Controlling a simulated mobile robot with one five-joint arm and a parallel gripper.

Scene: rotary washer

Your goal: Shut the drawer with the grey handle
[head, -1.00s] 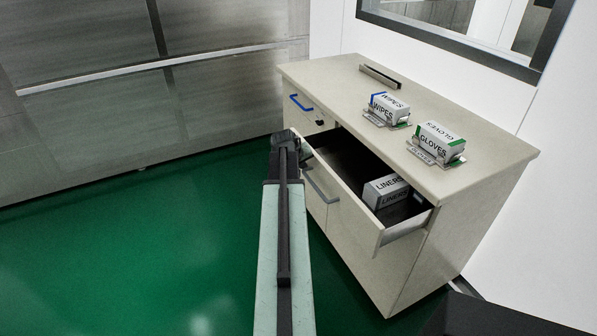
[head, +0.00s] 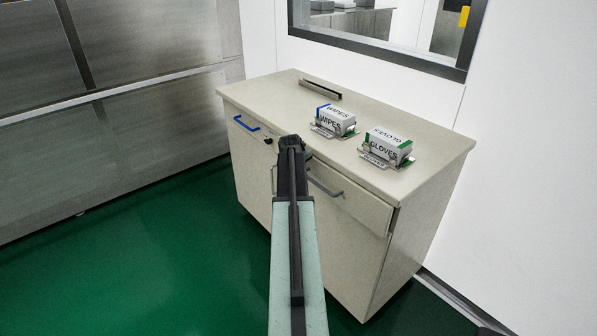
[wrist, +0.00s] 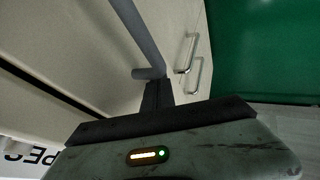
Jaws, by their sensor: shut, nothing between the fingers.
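The drawer with the grey handle (head: 358,205) is in the right half of the beige cabinet. Its front stands almost flush, with a thin dark gap at its right edge, and its inside is hidden. The grey handle (head: 327,187) runs across the front; in the wrist view its bar (wrist: 136,38) is close above my fingers. My gripper (head: 291,142) is shut and empty at the left end of the drawer front. In the wrist view my gripper (wrist: 155,92) is beside the handle's end; I cannot tell whether they touch.
A drawer with a blue handle (head: 246,124) is at the left and looks shut. Boxes of wipes (head: 335,120) and gloves (head: 386,147) stand in holders on the cabinet top (head: 420,150). Silver handles (wrist: 188,54) show in the wrist view. Green floor (head: 150,255) is clear at left.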

